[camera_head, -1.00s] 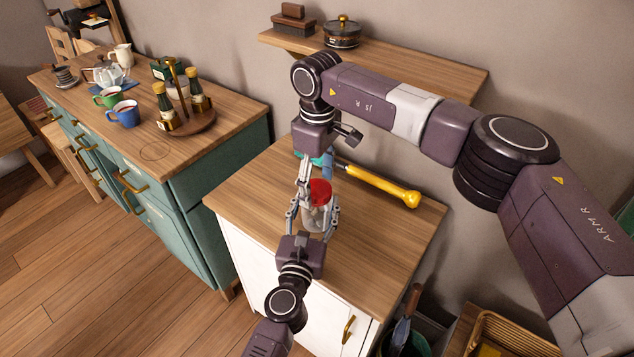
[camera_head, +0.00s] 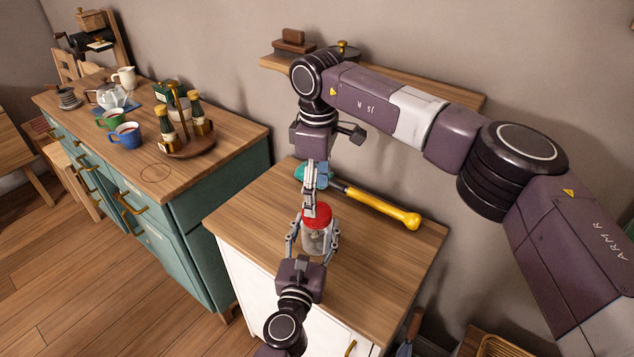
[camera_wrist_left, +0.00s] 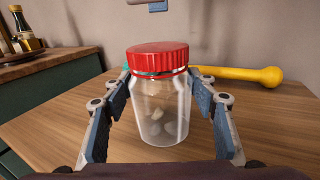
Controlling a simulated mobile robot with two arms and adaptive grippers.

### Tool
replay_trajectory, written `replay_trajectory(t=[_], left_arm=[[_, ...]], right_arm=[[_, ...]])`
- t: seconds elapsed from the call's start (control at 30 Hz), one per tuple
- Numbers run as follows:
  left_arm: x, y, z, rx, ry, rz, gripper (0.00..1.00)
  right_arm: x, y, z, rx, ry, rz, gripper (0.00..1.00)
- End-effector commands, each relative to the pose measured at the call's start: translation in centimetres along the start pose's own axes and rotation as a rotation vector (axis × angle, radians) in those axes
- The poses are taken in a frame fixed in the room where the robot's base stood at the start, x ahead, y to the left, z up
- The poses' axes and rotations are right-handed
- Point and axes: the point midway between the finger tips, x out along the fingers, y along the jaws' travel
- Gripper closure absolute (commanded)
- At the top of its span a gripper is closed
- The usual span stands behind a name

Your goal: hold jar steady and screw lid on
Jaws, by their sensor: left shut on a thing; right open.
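A clear glass jar (camera_head: 315,240) stands upright on the wooden top of the white cabinet, with several small pale pieces inside. It fills the middle of the left wrist view (camera_wrist_left: 162,112). A red lid (camera_head: 317,215) sits on its mouth; in the left wrist view the lid (camera_wrist_left: 158,58) looks slightly tilted, with a thin strip of glass rim below it. My left gripper (camera_head: 314,243) is shut on the jar, one finger on each side. My right gripper (camera_head: 309,208) is open and empty, pointing down just above and behind the lid; its tip shows at the top of the left wrist view (camera_wrist_left: 150,5).
A yellow-handled tool (camera_head: 380,205) with a teal head lies behind the jar. A wall shelf (camera_head: 440,92) is behind my right arm. The teal cabinet (camera_head: 215,180) at left bears mugs, a teapot and a bottle caddy. The cabinet top (camera_head: 270,210) around the jar is mostly bare.

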Motion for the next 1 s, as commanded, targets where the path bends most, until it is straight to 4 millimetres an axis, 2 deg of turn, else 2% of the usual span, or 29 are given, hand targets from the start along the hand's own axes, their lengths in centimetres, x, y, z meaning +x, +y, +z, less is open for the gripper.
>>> replay_trajectory(t=[1.0], left_arm=[[0.0, 0.0, -0.1, 0.001, 0.001, 0.000, 1.00]], right_arm=[[-1.4, 0.0, -0.1, -1.817, -0.002, 0.000, 0.38]])
